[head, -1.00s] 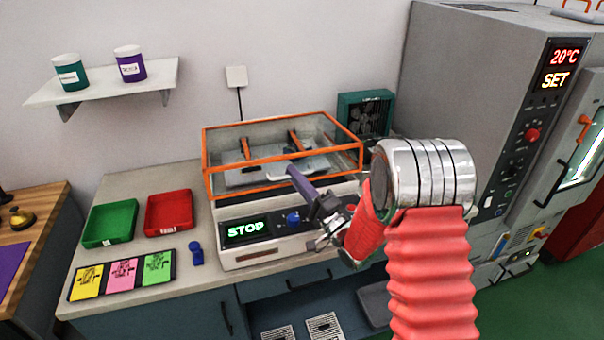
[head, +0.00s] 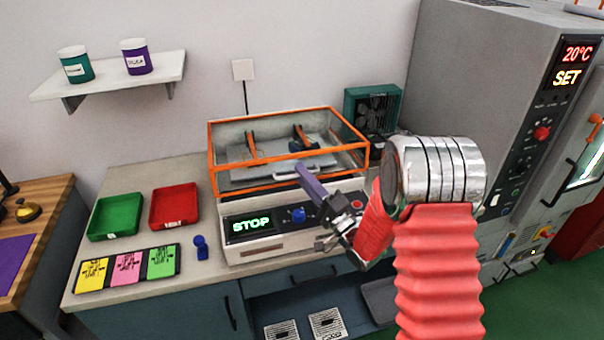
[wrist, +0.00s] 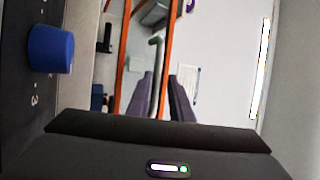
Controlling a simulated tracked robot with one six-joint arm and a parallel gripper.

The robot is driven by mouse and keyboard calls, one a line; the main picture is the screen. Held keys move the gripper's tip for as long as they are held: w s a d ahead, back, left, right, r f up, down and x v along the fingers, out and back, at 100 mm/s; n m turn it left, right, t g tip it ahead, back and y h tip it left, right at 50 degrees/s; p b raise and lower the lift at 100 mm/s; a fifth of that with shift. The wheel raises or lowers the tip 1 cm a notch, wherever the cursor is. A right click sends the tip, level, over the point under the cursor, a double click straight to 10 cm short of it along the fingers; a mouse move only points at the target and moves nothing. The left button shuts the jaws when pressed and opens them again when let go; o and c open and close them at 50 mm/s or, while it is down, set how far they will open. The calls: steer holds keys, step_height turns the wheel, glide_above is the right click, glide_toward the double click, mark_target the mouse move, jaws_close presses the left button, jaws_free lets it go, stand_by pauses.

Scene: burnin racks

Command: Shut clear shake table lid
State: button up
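The clear lid (head: 211,160) with orange edges sits over the platform of the shake table (head: 262,249). It looks down, but I cannot tell if its lower rim is fully seated. A pale handle (head: 316,162) shows at the lid's front. In the wrist view, orange lid edges (wrist: 169,55) run up the picture, with a grey-green bar (wrist: 157,45) between them. My gripper (head: 298,166) has purple fingers pointing at the lid's front, close to the handle. Contact with the handle cannot be told.
The panel reads STOP, with a blue knob (head: 298,215) just below my fingers. Green (head: 115,217) and red (head: 174,206) trays, coloured cards (head: 127,267) and a blue object (head: 201,247) lie left. A grey oven cabinet (head: 470,70) stands right.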

steer(key=v, duration=1.3)
steer(key=shift+r, duration=0.2)
